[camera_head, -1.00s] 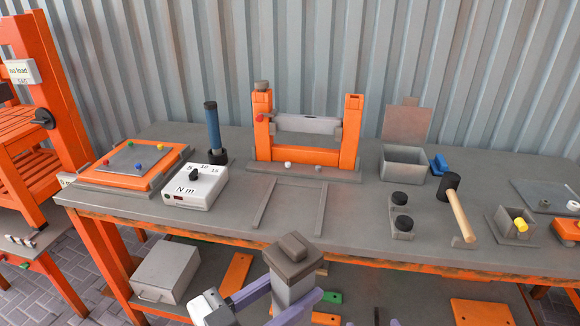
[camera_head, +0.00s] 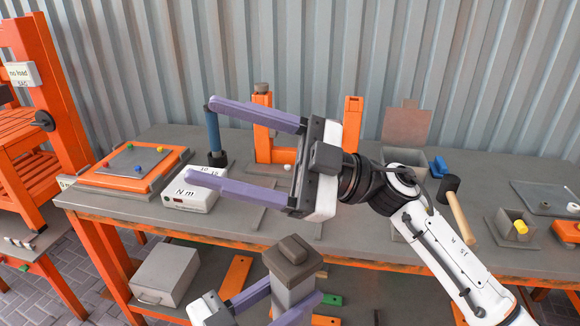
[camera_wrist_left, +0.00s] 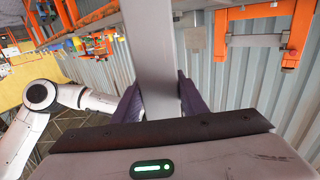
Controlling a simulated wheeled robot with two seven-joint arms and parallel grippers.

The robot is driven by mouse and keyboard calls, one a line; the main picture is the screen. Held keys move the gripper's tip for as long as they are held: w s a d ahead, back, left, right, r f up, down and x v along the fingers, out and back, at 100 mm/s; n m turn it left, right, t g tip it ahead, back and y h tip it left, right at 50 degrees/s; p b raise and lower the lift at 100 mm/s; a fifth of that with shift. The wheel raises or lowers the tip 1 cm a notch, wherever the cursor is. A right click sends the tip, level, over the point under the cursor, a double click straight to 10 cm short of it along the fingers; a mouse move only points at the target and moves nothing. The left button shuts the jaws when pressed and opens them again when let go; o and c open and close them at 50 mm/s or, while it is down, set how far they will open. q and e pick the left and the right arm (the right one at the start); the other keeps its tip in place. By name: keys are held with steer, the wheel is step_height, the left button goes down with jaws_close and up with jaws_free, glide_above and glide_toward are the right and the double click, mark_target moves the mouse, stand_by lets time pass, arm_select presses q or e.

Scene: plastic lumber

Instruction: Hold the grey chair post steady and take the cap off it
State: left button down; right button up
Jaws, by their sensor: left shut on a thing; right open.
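The grey chair post (camera_head: 292,295) stands upright at the bottom centre of the head view, in front of the bench. Its dark brown-grey cap (camera_head: 292,252) sits on its top end. My left gripper (camera_head: 312,286) is shut around the post below the cap. In the left wrist view the post (camera_wrist_left: 152,50) runs between the purple fingers, and the cap cannot be made out. My right gripper (camera_head: 200,138) is open and empty, above and behind the cap, over the bench, its fingers pointing left.
The grey bench (camera_head: 120,217) lies behind the post. A torque box (camera_head: 192,190), a blue-handled tool (camera_head: 213,132), an orange frame (camera_head: 262,125) and a mallet (camera_head: 460,212) stand on it. My right arm covers the bench's middle. A grey box (camera_head: 165,272) is on the lower shelf.

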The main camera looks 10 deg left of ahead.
steer(key=s+a+n+g+h, duration=0.3)
steer(key=s+n+h, duration=0.1)
steer(key=s+h, duration=0.2)
steer(key=m+t+h, duration=0.4)
steer(key=t+h, duration=0.4)
steer(key=h, duration=0.7)
glide_above(290, 245)
steer(key=f, duration=0.2)
step_height(290, 245, down, 11)
steer(key=c, duration=1.3)
steer(key=shift+o, duration=0.2)
steer(key=shift+r, duration=0.2)
